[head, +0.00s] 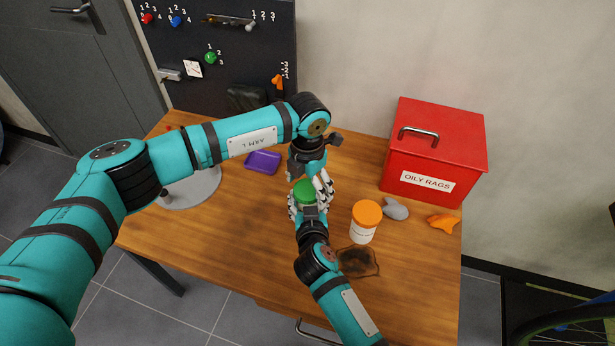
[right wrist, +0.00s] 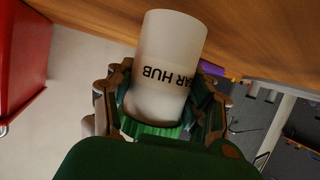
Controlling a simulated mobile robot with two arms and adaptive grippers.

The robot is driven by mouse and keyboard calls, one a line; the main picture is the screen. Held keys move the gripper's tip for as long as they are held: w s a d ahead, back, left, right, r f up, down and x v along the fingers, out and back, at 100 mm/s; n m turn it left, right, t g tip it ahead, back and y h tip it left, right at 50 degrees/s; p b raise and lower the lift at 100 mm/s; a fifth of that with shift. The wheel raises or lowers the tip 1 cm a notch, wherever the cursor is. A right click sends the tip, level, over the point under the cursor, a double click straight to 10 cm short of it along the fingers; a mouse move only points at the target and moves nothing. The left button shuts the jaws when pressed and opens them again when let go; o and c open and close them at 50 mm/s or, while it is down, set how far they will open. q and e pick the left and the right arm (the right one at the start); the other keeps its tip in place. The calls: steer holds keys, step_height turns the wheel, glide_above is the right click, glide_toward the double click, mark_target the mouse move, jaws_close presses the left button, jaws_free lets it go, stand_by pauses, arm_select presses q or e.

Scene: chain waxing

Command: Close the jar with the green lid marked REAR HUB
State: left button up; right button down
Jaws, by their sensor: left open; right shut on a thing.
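The green lid (head: 304,192) shows between my two grippers near the table's middle in the head view. My right gripper (head: 309,203) is shut on it. In the right wrist view the lid (right wrist: 155,129) is at the mouth end of a white jar (right wrist: 168,48), whose label reads "AR HUB" upside down, with its left part out of sight. The fingers lie on both sides of the lid and jar mouth. I cannot tell whether the lid is fully seated. My left gripper (head: 312,179) is open, close beside the lid, its fingers partly overlapped by the right hand.
An orange-lidded white jar (head: 365,221) stands just right of my right gripper.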

arm_select(q)
steer(key=shift+f, duration=0.1)
steer(key=c, duration=1.3)
steer(key=o, duration=1.4)
step_height(320, 180, up, 12)
steer(key=shift+r, duration=0.1)
arm_select(e)
steer(key=shift+c, duration=2.1)
jaws_free()
